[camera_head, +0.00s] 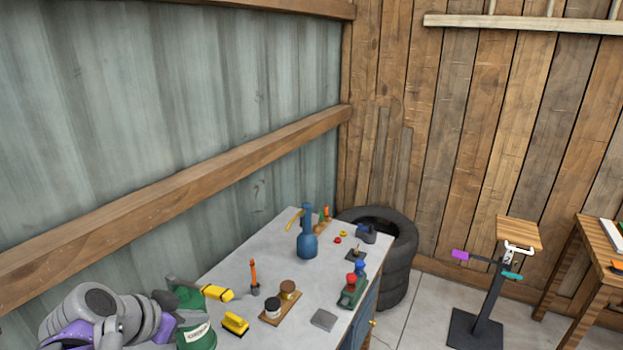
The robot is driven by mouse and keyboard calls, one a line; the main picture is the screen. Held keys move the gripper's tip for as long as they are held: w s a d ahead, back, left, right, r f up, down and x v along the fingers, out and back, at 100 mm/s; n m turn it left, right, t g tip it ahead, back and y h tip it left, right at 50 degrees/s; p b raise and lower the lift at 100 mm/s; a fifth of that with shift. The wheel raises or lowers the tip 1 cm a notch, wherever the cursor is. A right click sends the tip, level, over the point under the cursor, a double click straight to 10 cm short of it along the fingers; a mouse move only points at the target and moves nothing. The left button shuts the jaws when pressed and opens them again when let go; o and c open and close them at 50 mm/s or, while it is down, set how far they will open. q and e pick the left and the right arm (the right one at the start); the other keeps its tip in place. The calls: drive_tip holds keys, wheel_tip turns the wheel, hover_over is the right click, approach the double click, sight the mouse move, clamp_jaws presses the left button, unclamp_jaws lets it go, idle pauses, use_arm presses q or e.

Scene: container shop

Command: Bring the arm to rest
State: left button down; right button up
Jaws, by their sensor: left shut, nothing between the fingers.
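My left arm, grey and purple, comes in at the bottom left corner, folded close to the camera. My left gripper (112,330) is at the bottom edge there, shut and empty, with part of it cut off or hidden by the arm. It is in front of the near left end of the grey-topped workbench (278,240). A green container (197,335) with a white label is just right of it; I cannot tell whether they touch. My right gripper is out of view.
The bench carries a blue bottle (307,243), a yellow brush (235,323), a wooden tray (287,310) with jars, and a green holder (351,295). Black tyres (396,265) stand behind it. A black stand (484,310) and a wooden table (575,265) are right. Floor between is clear.

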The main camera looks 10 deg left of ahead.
use_arm(q)
drive_tip(key=s+d+f+n+y, duration=0.1)
drive_tip(key=s+d+f, duration=0.2)
drive_tip(key=f, duration=0.3)
drive_tip(key=s+d+f+n+g, duration=0.1)
drive_tip(key=s+d+f+n, duration=0.1)
drive_tip(key=f, duration=0.4)
drive_tip(key=s+d+f+n+g+y, duration=0.1)
drive_tip(key=s+d+f, duration=0.3)
drive_tip(key=s+f, duration=0.1)
drive_tip(key=shift+s+f+n+y, duration=0.3)
drive_tip(key=shift+s+f, duration=0.05)
drive_tip(key=shift+f, duration=0.3)
drive_tip(key=shift+a, duration=0.1)
